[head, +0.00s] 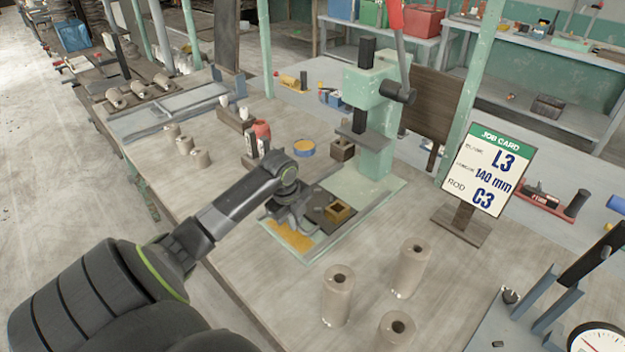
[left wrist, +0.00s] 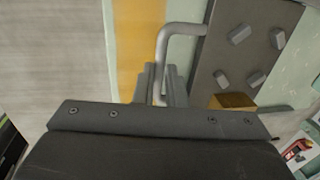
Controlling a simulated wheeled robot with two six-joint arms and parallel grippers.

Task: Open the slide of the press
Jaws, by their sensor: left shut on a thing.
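The pale green press (head: 372,98) stands on the workbench with its base plate reaching toward me. Its slide (head: 317,204) is a dark flat plate on that base, with a brass square block (head: 338,212) on it. In the left wrist view the slide (left wrist: 238,48) carries several grey studs, and a bent grey handle (left wrist: 163,52) comes off its side. My left gripper (head: 292,212) is over the near left part of the base, shut on the handle. Its fingers (left wrist: 160,88) surround the handle's lower end, and the exact contact is partly hidden. My right gripper is out of view.
A yellow strip (head: 291,237) shows on the base beside the slide. Several clay cylinders (head: 337,295) stand in front of the press. A job card (head: 482,168) reading L3, 140 mm, C3 stands to the right.

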